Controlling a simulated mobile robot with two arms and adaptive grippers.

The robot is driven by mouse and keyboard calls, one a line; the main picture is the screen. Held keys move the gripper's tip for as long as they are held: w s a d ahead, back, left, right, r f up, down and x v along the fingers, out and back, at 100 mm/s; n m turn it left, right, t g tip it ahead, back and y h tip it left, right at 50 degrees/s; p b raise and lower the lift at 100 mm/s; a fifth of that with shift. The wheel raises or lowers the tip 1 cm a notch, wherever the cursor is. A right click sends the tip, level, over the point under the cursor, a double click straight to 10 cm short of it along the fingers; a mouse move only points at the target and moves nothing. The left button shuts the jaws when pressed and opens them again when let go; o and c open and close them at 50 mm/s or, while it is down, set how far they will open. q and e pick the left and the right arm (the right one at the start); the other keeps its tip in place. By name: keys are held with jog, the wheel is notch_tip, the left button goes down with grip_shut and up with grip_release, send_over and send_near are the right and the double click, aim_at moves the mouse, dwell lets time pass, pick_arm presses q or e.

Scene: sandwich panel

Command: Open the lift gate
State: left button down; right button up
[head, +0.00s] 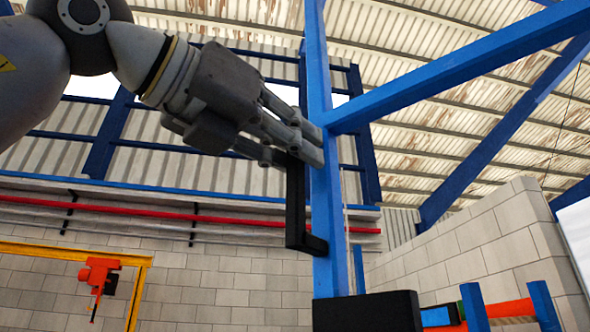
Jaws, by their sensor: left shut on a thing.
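The lift gate shows as a blue frame, with an upright post (326,226) and a bar (450,68) rising to the upper right. A black handle (296,207) is fixed to the post's left side. My left gripper (303,148) comes in from the upper left and is shut on the upper part of the handle, its fingers hiding that part. The handle's lower part and its bottom bracket show below the fingers. My right gripper is not in view.
A black block (368,312) sits at the post's foot. Blue posts and orange parts (510,309) stand at lower right, before a block wall (480,245). An orange device (100,276) hangs by a yellow frame at lower left.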

pick_arm(q)
jog(key=c, duration=1.4)
grip_release()
jog(key=shift+s+r, duration=0.15)
jog(key=shift+s, duration=0.1)
jog(key=shift+c, duration=0.2)
jog(key=shift+w, duration=0.1)
jog(key=v, duration=1.2)
jog(key=shift+a, duration=0.1)
